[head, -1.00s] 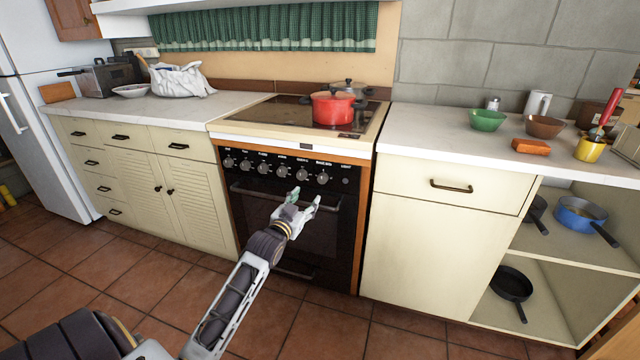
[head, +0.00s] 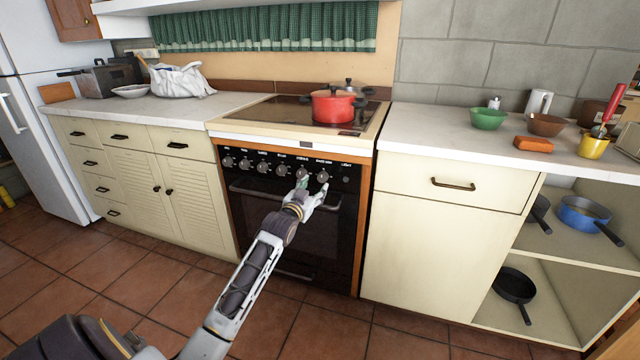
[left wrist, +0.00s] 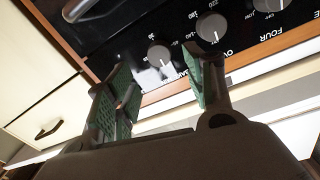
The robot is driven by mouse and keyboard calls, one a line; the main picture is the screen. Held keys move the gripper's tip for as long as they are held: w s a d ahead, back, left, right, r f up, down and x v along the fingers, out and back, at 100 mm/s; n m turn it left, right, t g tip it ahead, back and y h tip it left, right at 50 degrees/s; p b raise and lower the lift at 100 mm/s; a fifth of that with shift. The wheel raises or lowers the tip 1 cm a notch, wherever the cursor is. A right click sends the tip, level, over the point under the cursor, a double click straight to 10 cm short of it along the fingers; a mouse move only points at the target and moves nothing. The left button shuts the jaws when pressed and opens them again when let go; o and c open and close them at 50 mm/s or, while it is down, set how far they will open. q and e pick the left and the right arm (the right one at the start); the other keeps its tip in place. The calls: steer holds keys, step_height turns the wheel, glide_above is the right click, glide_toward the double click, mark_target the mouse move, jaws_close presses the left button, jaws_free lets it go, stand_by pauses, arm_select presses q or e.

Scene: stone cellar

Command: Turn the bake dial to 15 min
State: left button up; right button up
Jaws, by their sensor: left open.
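The bake dial (head: 323,176) is a grey round knob toward the right of the row on the black oven panel, under a label that reads like bake min. In the left wrist view the dial (left wrist: 159,55) shows between the fingertips, with a light pointer line on it; its setting is too small to read. My left gripper (head: 312,188) is open and empty, just in front of and slightly below the dial. The left wrist view shows its green-padded fingers (left wrist: 162,75) apart. I cannot tell whether they touch the dial. My right gripper is out of view.
Other knobs (head: 263,167) line the panel to the left, one close by the left finger. The oven door handle (head: 250,194) runs below. A red pot (head: 333,106) stands on the hob above. The cabinet front (head: 425,230) is at the right.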

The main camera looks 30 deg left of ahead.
mark_target(322, 178)
arm_select(q)
steer(key=shift+w+a+b, duration=0.2)
steer(key=shift+w+b, duration=0.2)
steer(key=shift+w, duration=0.9)
steer(key=shift+w+a, duration=0.1)
steer(key=shift+w, duration=0.5)
steer(key=shift+w+a+b, duration=0.15)
steer(key=shift+w+b, duration=0.35)
steer(key=shift+w, duration=0.5)
steer(key=c, duration=1)
